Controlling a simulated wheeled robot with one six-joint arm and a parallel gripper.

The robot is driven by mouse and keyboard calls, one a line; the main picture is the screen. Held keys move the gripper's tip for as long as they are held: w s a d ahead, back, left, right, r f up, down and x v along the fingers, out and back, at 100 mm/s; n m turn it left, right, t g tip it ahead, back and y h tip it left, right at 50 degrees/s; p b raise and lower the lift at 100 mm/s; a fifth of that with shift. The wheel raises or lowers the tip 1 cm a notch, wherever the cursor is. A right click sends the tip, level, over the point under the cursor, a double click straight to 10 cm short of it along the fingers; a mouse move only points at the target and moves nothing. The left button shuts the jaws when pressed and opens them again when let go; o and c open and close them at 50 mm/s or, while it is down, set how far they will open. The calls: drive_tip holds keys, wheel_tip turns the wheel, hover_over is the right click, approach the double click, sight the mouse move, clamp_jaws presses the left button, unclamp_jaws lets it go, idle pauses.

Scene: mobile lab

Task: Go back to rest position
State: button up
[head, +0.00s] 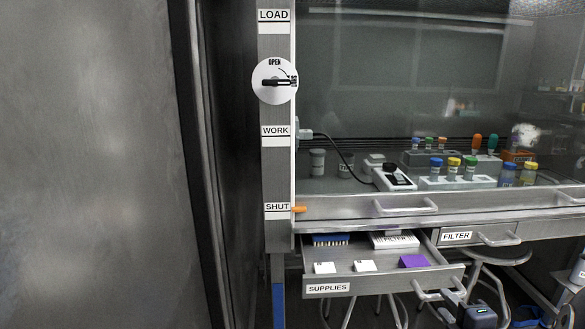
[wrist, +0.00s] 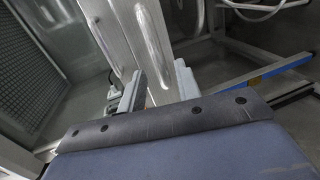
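My gripper (wrist: 160,88) shows in the wrist view with its two fingers apart. A pale metal bar or edge lies in line with the gap between them; I cannot tell whether the fingers touch it. In the head view, my gripper (head: 446,301) is low at the right, by the handle at the right end of the pulled-out SUPPLIES drawer (head: 384,280). The drawer holds two white boxes (head: 345,267), a purple box (head: 414,261), a blue-topped rack (head: 330,240) and a white box at the back (head: 394,240).
A FILTER drawer (head: 480,234) is closed at the right. Stools (head: 497,256) stand beneath. A dial (head: 275,82) is on the left post. A grey panel (head: 90,160) fills the left.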

sight(441, 298)
drive_tip(key=shift+b+x, duration=0.35)
drive_tip(key=shift+x, duration=1.9)
drive_tip(key=shift+r, duration=0.1)
